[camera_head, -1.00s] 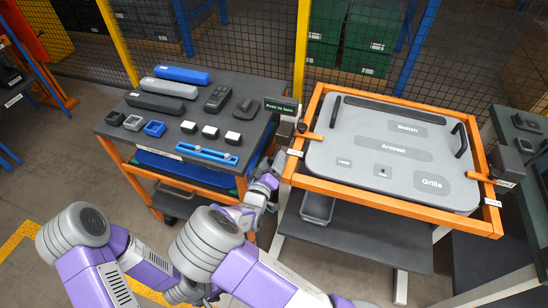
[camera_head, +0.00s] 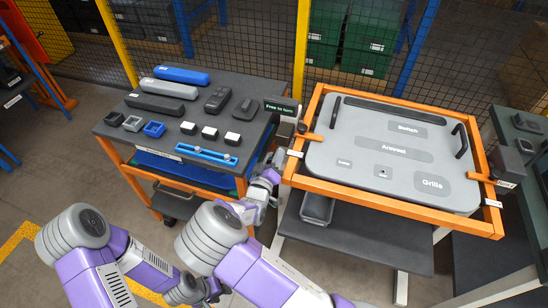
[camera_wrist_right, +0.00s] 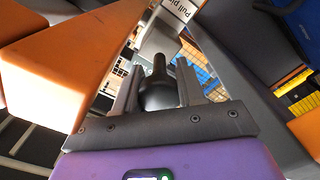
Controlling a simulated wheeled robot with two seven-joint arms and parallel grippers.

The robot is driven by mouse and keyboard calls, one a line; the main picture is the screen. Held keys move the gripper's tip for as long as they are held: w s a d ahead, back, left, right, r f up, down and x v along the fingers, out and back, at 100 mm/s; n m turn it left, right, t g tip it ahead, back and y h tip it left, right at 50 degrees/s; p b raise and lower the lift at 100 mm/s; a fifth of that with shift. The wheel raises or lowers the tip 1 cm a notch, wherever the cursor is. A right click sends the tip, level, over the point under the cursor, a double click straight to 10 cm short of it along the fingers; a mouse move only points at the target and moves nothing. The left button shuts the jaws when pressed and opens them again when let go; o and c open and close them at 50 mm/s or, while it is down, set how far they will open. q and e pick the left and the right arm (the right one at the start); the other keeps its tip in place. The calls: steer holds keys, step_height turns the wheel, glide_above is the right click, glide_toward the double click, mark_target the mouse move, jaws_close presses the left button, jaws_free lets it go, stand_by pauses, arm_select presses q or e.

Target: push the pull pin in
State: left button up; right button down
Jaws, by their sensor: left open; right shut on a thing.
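The pull pin's dark rounded knob (camera_wrist_right: 158,92) stands between the two fingers of my right gripper (camera_wrist_right: 157,85), which is shut on it. A white label reading "Pull pin" (camera_wrist_right: 180,7) shows above it. In the head view my right gripper (camera_head: 279,158) reaches up to the left side of the orange frame (camera_head: 340,203); the pin itself is hidden there. A small display (camera_head: 281,107) above reads "Free to turn" in green. My left gripper (camera_head: 213,292) is low in the head view, away from the fixture and partly hidden by my right arm; its fingers are unclear.
A grey panel (camera_head: 345,140) with black handles lies in the orange frame. A cart (camera_head: 125,130) to the left carries blue and black bars, small boxes and a blue rail. A grey bin (camera_head: 317,208) sits on the shelf below the frame. Mesh fencing stands behind.

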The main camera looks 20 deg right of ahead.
steer(key=shift+x, duration=1.75)
steer(key=shift+s+r, duration=0.1)
steer(key=shift+r, duration=0.05)
steer(key=c, duration=1.1)
jaws_free()
steer(key=o, duration=0.4)
steer(key=v, duration=0.7)
steer(key=shift+s+a, duration=0.15)
steer(key=shift+a, duration=0.1)
